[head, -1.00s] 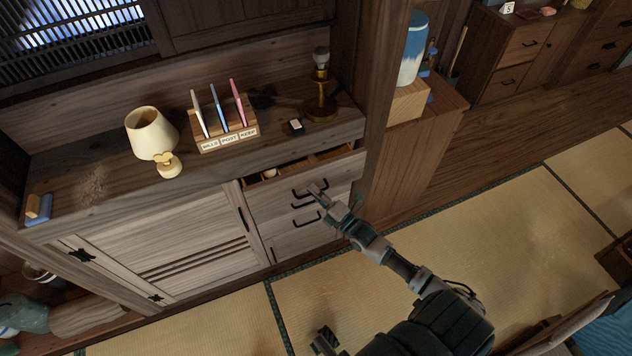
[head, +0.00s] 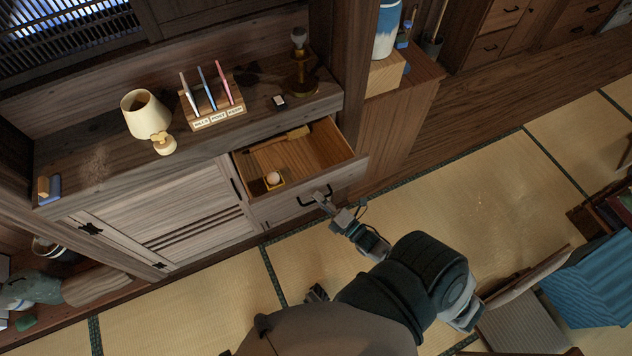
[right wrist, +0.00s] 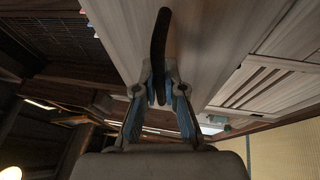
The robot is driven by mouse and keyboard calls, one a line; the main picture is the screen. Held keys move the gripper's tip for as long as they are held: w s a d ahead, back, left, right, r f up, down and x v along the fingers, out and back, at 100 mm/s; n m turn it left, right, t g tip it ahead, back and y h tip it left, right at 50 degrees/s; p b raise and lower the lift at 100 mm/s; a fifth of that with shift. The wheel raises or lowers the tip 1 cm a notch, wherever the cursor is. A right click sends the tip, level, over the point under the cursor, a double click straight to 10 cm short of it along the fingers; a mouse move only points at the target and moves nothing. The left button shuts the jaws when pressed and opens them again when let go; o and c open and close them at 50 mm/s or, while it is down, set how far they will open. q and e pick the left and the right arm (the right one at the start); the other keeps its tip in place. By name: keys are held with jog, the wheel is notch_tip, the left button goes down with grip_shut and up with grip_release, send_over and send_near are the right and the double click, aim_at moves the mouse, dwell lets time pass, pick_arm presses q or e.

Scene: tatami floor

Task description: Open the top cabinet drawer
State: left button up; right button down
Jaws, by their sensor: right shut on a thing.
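The top drawer (head: 300,158) of the wooden cabinet (head: 190,215) is pulled well out, and its bare wooden inside shows. A small yellow box with a pale round thing (head: 273,179) lies in its front left corner, and a light brown piece (head: 297,132) lies at the back. My right gripper (head: 320,196) is at the drawer front, shut on the dark bar handle (right wrist: 160,50), which runs between its fingers in the right wrist view (right wrist: 159,88). A grey part that looks like my left gripper (head: 317,293) shows low in the head view, mostly hidden by my arm.
On the cabinet top stand a cream lamp (head: 147,115), a letter rack (head: 215,112), a brass lamp (head: 301,70) and a small dark item (head: 279,101). A wooden post (head: 350,80) rises right of the drawer. The tatami (head: 470,215) ahead on the right is open.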

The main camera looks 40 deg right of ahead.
pick_arm(q)
jog(key=shift+s+a+f+p, duration=0.1)
jog(key=shift+s+f+p, duration=0.25)
jog(key=shift+s+f, duration=0.5)
jog(key=shift+s+a+f+p, duration=0.1)
jog(key=shift+s+f+p, duration=0.2)
jog(key=shift+s+f, duration=0.5)
pick_arm(e)
jog(key=shift+s+a+f, duration=0.1)
jog(key=shift+s+a, duration=0.2)
jog(key=shift+s, duration=0.45)
jog(key=shift+s+a+f, duration=0.1)
jog(key=shift+s+a, duration=0.2)
jog(key=shift+s, duration=0.5)
jog(key=shift+s+a+f, duration=0.1)
jog(key=shift+s+a, duration=0.2)
jog(key=shift+s, duration=0.45)
pick_arm(q)
jog(key=shift+w+f, duration=0.1)
jog(key=shift+w, duration=0.1)
pick_arm(e)
jog(key=c, duration=1.3)
grip_release()
pick_arm(q)
jog(key=shift+a+f, duration=0.1)
jog(key=shift+a, duration=0.15)
pick_arm(e)
jog(key=shift+o, duration=0.3)
jog(key=shift+w+a+r, duration=0.2)
